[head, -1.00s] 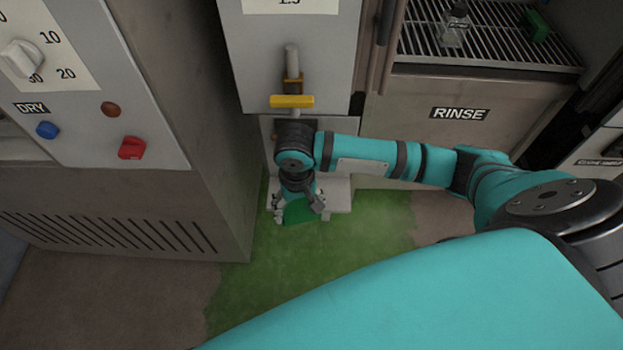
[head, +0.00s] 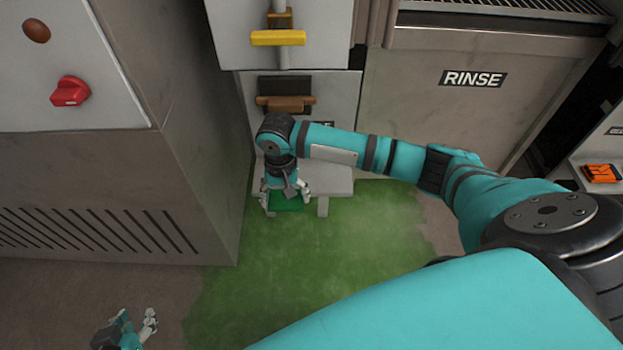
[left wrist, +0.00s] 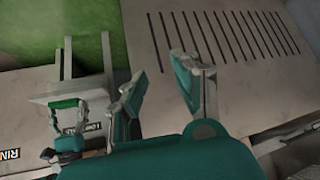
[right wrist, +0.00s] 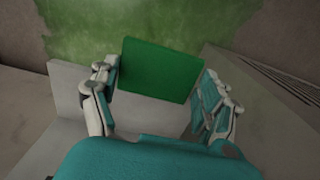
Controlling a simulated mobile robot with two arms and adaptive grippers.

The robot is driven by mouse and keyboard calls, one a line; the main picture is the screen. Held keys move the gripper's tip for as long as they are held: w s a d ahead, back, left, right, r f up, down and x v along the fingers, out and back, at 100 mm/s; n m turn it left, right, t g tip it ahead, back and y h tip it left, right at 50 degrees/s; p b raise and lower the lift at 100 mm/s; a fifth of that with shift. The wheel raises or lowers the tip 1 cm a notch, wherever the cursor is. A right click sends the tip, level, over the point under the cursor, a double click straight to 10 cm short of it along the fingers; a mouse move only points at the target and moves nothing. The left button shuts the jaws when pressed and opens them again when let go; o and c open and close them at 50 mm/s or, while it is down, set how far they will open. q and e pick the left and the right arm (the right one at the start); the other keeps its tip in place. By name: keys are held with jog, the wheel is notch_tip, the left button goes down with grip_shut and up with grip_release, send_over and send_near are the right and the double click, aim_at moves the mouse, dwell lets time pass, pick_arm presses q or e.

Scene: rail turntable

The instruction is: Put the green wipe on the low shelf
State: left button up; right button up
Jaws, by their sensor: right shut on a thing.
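The green wipe (head: 288,204) is a flat green rectangle at the front edge of the low shelf (head: 336,180), a small grey bench under the cabinet. My right gripper (head: 287,197) is shut on it, pointing down. In the right wrist view the wipe (right wrist: 160,70) spans between the fingers, over the shelf's front edge (right wrist: 150,116) and partly past it; I cannot tell whether it touches the shelf. The left wrist view also shows the wipe (left wrist: 66,104) at the shelf (left wrist: 72,88). My left gripper (head: 137,322) is open and empty, low at left, far from the shelf.
A grey cabinet (head: 205,170) with slots stands close left of the shelf. A yellow handle (head: 278,38) and a brown handle (head: 286,103) stick out above it. The RINSE cabinet (head: 420,110) stands to the right. Green-stained floor (head: 300,250) in front is clear.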

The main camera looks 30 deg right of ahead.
aim_at(314, 184)
pick_arm(q)
jog(key=w+d+r+t+h+b, duration=0.35)
jog(key=w+r+t, duration=0.5)
jog(key=r, duration=0.45)
pick_arm(e)
jog(key=w+d, duration=0.1)
jog(key=d, duration=0.2)
jog(key=w+d, duration=0.1)
jog(key=d, duration=0.3)
jog(key=w+d+f, duration=0.1)
jog(key=w+d, duration=0.1)
jog(key=d, duration=0.1)
jog(key=shift+d+f, duration=0.1)
jog(key=shift+d, duration=0.05)
jog(key=shift+w+d+f, duration=0.1)
jog(key=shift+d+f, duration=0.05)
notch_tip(314, 184, down, 3)
jog(key=shift+f+b, duration=0.1)
jog(key=shift+b, duration=0.85)
pick_arm(q)
jog(key=s+d+r+t+h, duration=0.1)
jog(key=s+r+t, duration=0.2)
jog(key=r+t, duration=0.3)
notch_tip(314, 184, up, 3)
jog(key=shift+f+m+t, duration=0.2)
jog(key=shift+m+t, duration=0.15)
jog(key=shift+m, duration=0.05)
jog(key=shift+d+f, duration=0.1)
